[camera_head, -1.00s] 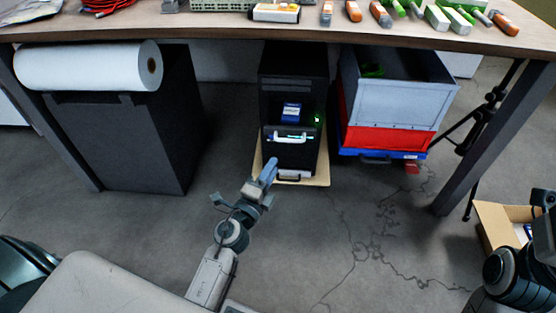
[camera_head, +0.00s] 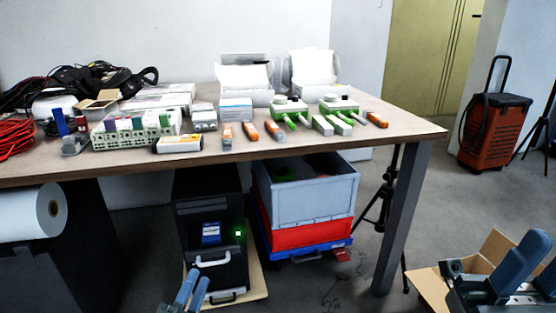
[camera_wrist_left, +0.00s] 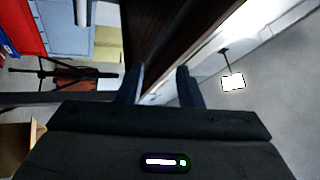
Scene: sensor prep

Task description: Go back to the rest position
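My left gripper (camera_head: 193,288) is low in the head view, in front of the dark cabinet under the table. Its two blue-grey fingers stand apart with nothing between them; the left wrist view also shows the open, empty fingers (camera_wrist_left: 160,85). My right gripper (camera_head: 525,265) is at the lower right of the head view, in front of an open cardboard box (camera_head: 490,255). Its blue fingers show large, but the gap between them is unclear. I see nothing held in it.
The wooden table (camera_head: 400,125) carries sensors, cables and boxes. Under it stand the black cabinet (camera_head: 205,190) and a grey crate (camera_head: 310,197) on a red one (camera_head: 310,235). A tripod (camera_head: 383,200) stands behind the table leg (camera_head: 405,215). Floor right of the leg is partly clear.

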